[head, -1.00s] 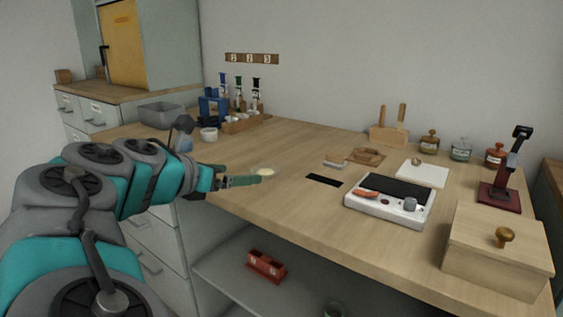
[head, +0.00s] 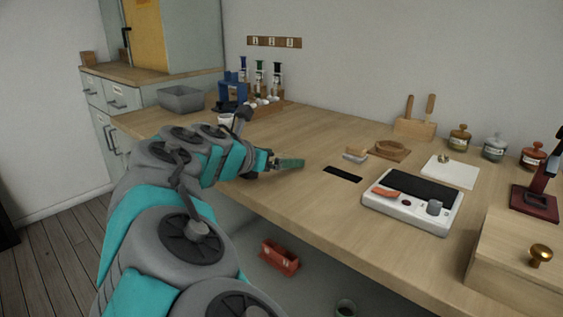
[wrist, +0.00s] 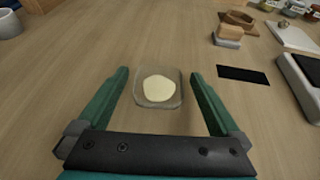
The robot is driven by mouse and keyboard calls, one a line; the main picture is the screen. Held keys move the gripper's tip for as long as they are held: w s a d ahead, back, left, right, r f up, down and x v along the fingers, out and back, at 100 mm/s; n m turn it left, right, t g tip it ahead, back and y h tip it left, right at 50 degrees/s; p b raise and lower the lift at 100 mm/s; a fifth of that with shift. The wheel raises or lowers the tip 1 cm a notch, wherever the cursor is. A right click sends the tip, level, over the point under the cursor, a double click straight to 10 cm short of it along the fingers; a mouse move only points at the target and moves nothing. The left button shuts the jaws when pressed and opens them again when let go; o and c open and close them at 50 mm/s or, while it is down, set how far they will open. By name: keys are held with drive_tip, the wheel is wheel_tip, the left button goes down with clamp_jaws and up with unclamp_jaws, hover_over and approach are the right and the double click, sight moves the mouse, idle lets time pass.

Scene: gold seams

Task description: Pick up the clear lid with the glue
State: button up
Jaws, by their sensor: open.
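The clear lid (wrist: 159,88) lies on the wooden worktop in the wrist view, with a pale cream blob of glue (wrist: 158,89) on it. My gripper (wrist: 158,78) is open, with one green finger on each side of the lid. A gap of bare wood shows between each finger and the lid in that view. In the head view my gripper (head: 300,163) is low over the worktop near its front edge. The lid is hidden there behind the fingers.
A dark slot (head: 343,173) and a white device with a black top (head: 412,203) lie to the right. Syringes in a rack (head: 262,88) and a grey bin (head: 181,99) stand at the back left. Bare worktop surrounds the lid.

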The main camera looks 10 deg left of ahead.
drive_tip(key=shift+w, duration=0.1)
drive_tip(key=shift+c, duration=0.4)
drive_tip(key=c, duration=1.2)
drive_tip(key=shift+o, duration=0.2)
